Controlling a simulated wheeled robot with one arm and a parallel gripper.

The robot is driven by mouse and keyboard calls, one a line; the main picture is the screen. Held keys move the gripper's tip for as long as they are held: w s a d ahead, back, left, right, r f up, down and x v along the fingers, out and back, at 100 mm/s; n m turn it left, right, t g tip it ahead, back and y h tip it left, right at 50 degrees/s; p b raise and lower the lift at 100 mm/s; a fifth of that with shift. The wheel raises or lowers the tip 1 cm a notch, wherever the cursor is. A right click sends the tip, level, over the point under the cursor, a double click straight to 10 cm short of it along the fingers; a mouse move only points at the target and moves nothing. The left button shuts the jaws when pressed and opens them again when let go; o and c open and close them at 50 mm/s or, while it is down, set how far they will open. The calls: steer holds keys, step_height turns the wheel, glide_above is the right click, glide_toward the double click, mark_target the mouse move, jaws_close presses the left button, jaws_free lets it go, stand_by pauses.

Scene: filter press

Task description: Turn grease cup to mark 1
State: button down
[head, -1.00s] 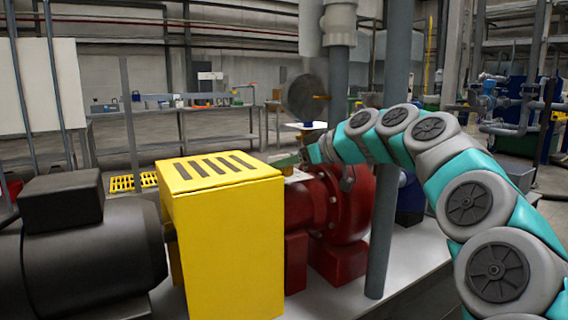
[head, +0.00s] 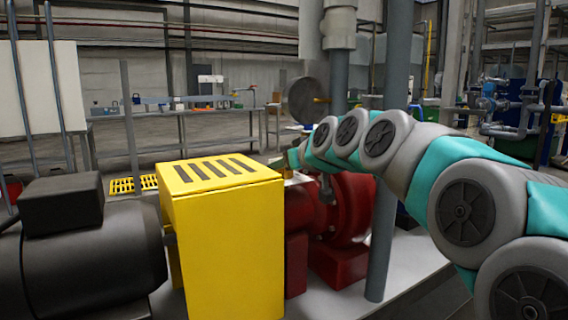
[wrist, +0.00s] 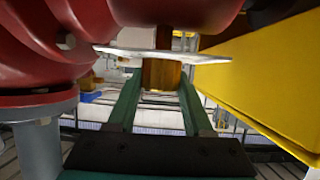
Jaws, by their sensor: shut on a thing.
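The brass-coloured grease cup (wrist: 161,74) shows in the wrist view, between the red pump body and the yellow guard. My gripper (wrist: 158,92) has its two green fingers on either side of the cup and is shut on it. A thin pale plate (wrist: 120,51) crosses the view at the cup, hiding part of it. No mark can be read on the cup. In the head view my gripper (head: 286,168) is at the red pump, just behind the yellow guard's right edge, mostly hidden by my wrist.
The red pump (head: 349,205) and the yellow slotted guard (head: 228,240) stand close on either side of my gripper. A grey vertical pipe (head: 383,220) stands right of the pump, near my arm. A black motor (head: 80,255) is at the left.

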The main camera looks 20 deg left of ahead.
steer(key=shift+m+t+h+p, duration=0.3)
steer(key=shift+m+t+h, duration=0.1)
steer(key=shift+m, duration=0.1)
steer(key=shift+c, duration=1.5)
jaws_free()
steer(key=v, duration=0.7)
steer(key=shift+s+d+b, duration=0.25)
steer(key=shift+s+b, duration=0.05)
steer(key=shift+b, duration=0.05)
steer(key=shift+r, duration=0.15)
